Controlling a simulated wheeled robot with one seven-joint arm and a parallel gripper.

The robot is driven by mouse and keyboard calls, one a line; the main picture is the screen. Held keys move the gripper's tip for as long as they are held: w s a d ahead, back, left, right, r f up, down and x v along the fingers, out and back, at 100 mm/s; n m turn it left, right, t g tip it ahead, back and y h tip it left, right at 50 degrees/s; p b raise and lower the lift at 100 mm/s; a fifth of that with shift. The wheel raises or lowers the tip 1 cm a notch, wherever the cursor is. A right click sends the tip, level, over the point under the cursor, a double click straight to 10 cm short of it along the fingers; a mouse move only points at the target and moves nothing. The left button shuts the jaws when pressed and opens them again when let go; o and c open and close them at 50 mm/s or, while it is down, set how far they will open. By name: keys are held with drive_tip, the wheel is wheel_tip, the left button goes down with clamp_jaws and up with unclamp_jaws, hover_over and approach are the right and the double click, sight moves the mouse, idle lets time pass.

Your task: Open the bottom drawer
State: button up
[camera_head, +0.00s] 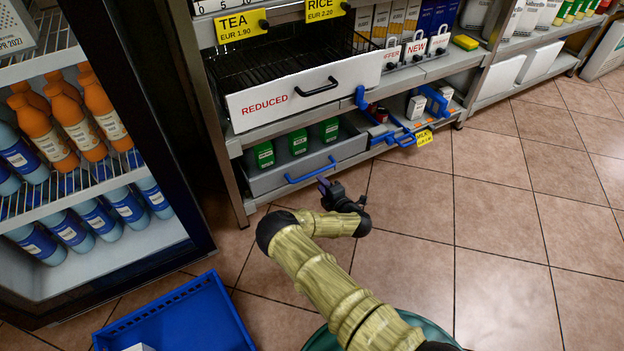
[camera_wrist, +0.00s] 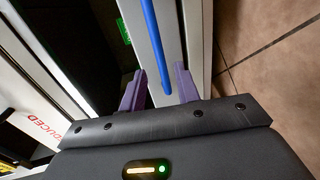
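The bottom drawer (camera_head: 268,184) is a grey box low in the shelf unit, with a blue bar handle (camera_head: 308,172) across its front. Several green cartons (camera_head: 298,142) show behind its front panel. My gripper (camera_head: 326,185) is low in front of the drawer, near the right part of the handle. In the wrist view the blue handle (camera_wrist: 154,40) runs down between the two purple fingers of my gripper (camera_wrist: 160,88). The fingers are apart, with gaps beside the bar, so my gripper is open. How deep the bar sits between them is hard to tell.
Above stands a white drawer (camera_head: 300,95) marked REDUCED, pulled out, with a black handle. Blue-handled fittings (camera_head: 398,138) are to the right. A bottle fridge (camera_head: 180,215) stands left, and a blue crate (camera_head: 185,318) lies on the floor. The tiled floor to the right is clear.

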sight(312, 173)
drive_tip(key=b+x, duration=0.4)
drive_tip(key=x, duration=0.3)
drive_tip(key=shift+w+a, duration=0.2)
drive_tip(key=shift+w, duration=0.1)
clamp_jaws()
